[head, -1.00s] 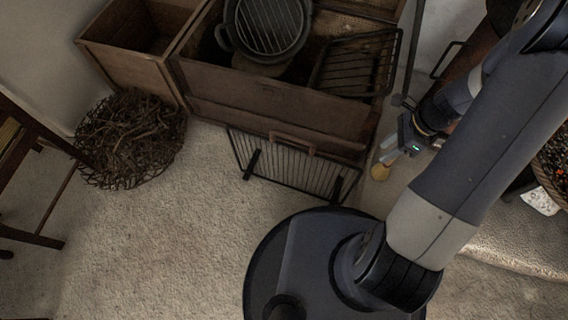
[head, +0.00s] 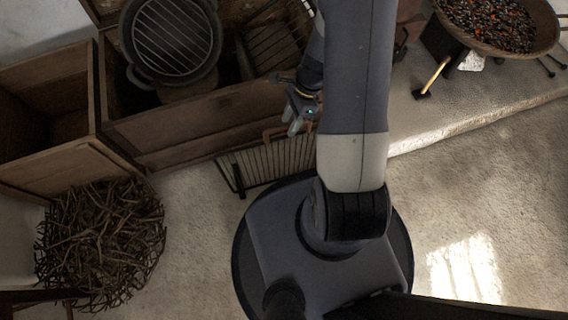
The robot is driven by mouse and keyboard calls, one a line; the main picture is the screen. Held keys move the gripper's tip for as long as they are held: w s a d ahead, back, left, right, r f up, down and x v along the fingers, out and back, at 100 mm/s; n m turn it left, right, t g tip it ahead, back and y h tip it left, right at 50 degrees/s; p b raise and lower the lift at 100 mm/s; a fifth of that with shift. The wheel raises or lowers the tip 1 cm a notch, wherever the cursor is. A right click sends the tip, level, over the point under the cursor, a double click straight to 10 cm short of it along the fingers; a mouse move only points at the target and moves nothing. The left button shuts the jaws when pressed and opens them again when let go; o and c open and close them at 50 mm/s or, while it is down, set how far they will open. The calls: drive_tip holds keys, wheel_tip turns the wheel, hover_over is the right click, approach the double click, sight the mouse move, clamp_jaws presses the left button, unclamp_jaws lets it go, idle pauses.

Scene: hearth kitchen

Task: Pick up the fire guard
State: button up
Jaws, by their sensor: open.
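The fire guard (head: 262,162) is a low black barred panel with feet and a brown handle on its top edge. It stands on the pale floor against the front of a wooden crate. Its right end is hidden behind my arm. My gripper (head: 297,122) is open and empty, just above the guard's top edge near the handle (head: 273,131). I cannot tell whether it touches the handle.
The wooden crate (head: 190,125) behind holds a black grill pot (head: 170,38) and a black rack (head: 277,38). A bowl of embers (head: 498,25) and a small brush (head: 432,78) are right. The floor at right is clear.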

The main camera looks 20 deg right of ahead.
sight(287, 137)
drive_tip(key=shift+b+x, duration=0.7)
drive_tip(key=shift+x, duration=1.25)
drive_tip(key=shift+f, duration=0.3)
clamp_jaws()
